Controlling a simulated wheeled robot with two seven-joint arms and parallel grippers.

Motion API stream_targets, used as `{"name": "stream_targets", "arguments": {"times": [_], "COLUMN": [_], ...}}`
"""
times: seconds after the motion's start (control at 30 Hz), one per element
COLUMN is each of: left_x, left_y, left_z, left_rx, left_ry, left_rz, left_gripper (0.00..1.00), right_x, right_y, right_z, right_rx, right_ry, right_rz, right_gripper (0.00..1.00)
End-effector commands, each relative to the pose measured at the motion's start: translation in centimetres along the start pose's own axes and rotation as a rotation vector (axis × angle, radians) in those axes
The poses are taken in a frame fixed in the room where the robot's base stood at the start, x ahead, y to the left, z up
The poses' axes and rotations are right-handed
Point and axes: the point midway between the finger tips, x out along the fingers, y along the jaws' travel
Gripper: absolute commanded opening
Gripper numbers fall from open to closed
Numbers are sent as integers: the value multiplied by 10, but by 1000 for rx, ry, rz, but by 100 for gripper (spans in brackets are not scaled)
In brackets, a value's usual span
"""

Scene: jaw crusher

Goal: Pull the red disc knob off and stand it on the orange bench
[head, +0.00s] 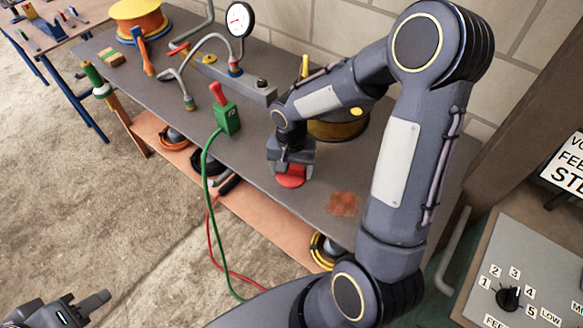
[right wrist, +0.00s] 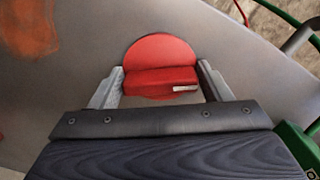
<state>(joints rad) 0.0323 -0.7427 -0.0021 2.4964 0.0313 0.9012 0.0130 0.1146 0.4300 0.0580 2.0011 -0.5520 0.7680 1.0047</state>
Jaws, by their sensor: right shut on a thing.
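The red disc knob (head: 291,180) is at my right gripper (head: 290,165), low over the grey worktop. In the right wrist view the red disc knob (right wrist: 160,55) shows as a round disc with a raised bar across it and a small pale mark. The two fingers of my right gripper (right wrist: 161,85) are shut on the ends of that bar. I cannot tell whether the disc touches the worktop. My left gripper (head: 90,303) is at the bottom left over the floor, partly cut off, and its jaw opening is unclear. A bench with an orange-tan top (head: 68,15) stands at the far left.
A green box with a red lever (head: 228,117) and a green cable stands left of my right gripper. A gauge (head: 239,19), hoses and a spool (head: 138,18) are further back. An orange patch (head: 343,205) marks the worktop. A control panel (head: 530,270) is at right.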

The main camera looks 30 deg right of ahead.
Motion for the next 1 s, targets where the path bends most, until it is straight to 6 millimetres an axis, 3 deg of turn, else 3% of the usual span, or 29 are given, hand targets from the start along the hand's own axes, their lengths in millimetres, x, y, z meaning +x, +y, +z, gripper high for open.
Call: {"name": "stream_targets", "arguments": {"times": [0.33, 0.37, 0.53, 0.83, 1.0], "left_x": [1, 1, 1, 1, -1], "left_y": [0, 0, 0, 0, 0], "left_z": [0, 0, 0, 0, 0], "left_rx": [0, 0, 0, 0, 0], "left_ry": [0, 0, 0, 0, 0], "left_rz": [0, 0, 0, 0, 0], "left_gripper": [36, 36, 36, 36, 36], "right_x": [1, 1, 1, -1, -20], "right_y": [0, 0, 0, 0, 0], "right_z": [0, 0, 0, 0, -1], "right_rx": [0, 0, 0, 0, 2], "right_ry": [0, 0, 0, 1, 5], "right_rz": [0, 0, 0, 0, -3], "right_gripper": [35, 73, 95, 97, 97]}}
